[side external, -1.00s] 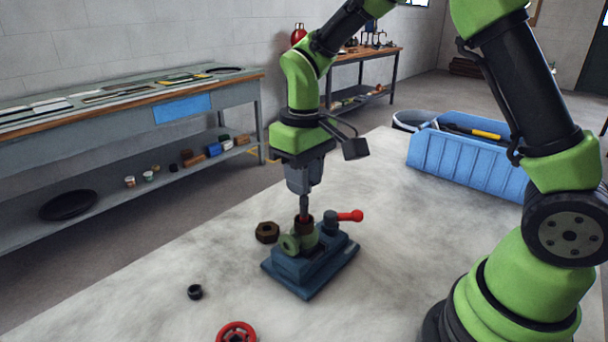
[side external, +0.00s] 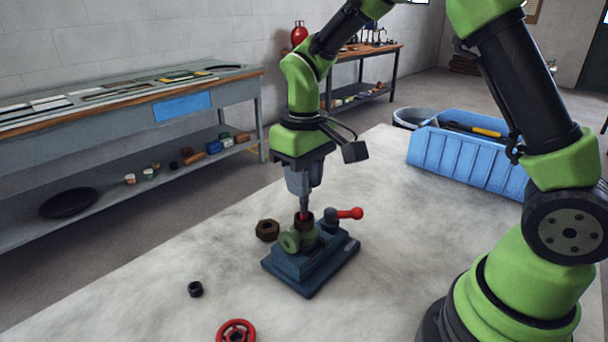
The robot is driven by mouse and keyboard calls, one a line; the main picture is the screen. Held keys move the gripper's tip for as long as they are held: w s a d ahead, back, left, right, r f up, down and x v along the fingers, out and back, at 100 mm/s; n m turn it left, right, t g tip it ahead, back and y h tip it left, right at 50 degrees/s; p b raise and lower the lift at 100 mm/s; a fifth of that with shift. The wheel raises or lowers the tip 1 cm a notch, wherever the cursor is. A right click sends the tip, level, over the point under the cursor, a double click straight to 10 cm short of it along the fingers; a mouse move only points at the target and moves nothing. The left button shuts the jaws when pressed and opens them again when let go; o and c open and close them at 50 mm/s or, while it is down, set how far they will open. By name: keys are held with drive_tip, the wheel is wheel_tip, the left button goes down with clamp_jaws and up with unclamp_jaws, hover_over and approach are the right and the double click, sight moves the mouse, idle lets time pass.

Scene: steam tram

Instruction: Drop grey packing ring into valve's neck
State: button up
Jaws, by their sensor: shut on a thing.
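The valve (side external: 291,242) is a small green body with a brownish upright neck (side external: 304,228), held upright in a dark blue vise (side external: 312,271) on the pale table. My gripper (side external: 304,214) points straight down, with its narrow fingertips right at the top of the neck. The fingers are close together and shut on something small. The grey packing ring cannot be made out; the fingertips and neck rim hide that spot. A bit of red shows at the neck's opening beside the fingertips. I cannot tell how deep the tips are.
A red-knobbed vise handle (side external: 350,213) sticks out right of the neck. A brown hex nut (side external: 267,230) lies left of the vise. A black ring-like part (side external: 195,289) and a red handwheel (side external: 236,332) lie nearer the front. A blue bin (side external: 465,163) stands at the back right.

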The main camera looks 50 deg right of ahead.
sight(304, 202)
drive_tip(key=shift+f, duration=2.35)
idle(1.6)
drive_tip(key=o, duration=1.1)
drive_tip(key=shift+o, duration=0.2)
drive_tip(key=shift+r, duration=3.5)
